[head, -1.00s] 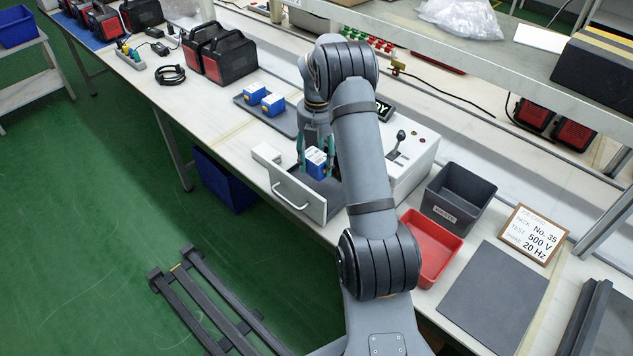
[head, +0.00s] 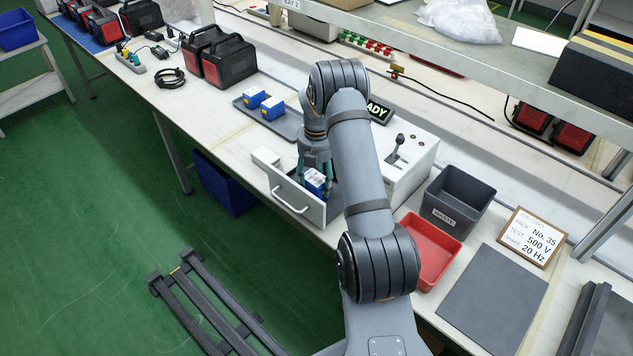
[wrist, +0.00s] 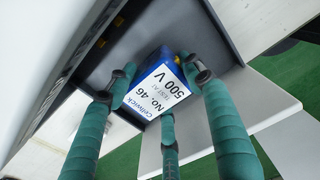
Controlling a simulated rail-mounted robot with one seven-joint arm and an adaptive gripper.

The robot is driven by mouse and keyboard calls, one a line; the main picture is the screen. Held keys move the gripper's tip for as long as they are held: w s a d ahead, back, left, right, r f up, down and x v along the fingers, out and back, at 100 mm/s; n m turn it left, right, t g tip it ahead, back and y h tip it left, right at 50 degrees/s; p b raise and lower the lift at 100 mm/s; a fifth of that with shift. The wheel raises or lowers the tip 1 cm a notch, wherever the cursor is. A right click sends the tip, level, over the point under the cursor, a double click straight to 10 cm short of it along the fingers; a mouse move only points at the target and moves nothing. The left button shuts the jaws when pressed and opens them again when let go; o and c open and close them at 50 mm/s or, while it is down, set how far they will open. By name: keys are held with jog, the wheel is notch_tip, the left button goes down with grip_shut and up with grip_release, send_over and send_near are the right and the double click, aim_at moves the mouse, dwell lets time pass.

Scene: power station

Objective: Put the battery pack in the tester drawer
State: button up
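The battery pack (head: 314,183) is blue and white; in the wrist view its label (wrist: 159,92) reads Cellwick, No. 46, 500 V. It is down inside the open tester drawer (head: 296,201), whose grey floor (wrist: 185,28) shows around it. My gripper (head: 316,176) points down into the drawer. Its teal fingers (wrist: 160,82) are closed around the pack, with the tips at its sides. Whether the pack rests on the drawer floor is not clear. The white tester (head: 412,165) stands right of the drawer, partly behind my arm, with a lever on top.
A grey tray (head: 286,127) holds two similar blue packs behind the drawer. A job card (head: 532,237) reads Pack No. 35, 500 V, 20 Hz. A dark bin (head: 457,198), a red tray (head: 432,250) and a grey mat (head: 492,297) lie to the right. A shelf overhangs the back.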

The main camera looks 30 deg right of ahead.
aim_at(316, 179)
jog(key=o, duration=0.5)
jog(key=shift+c, duration=0.2)
jog(key=shift+r, duration=0.1)
notch_tip(316, 179, up, 12)
jog(key=shift+r, duration=0.1)
dwell(0.3)
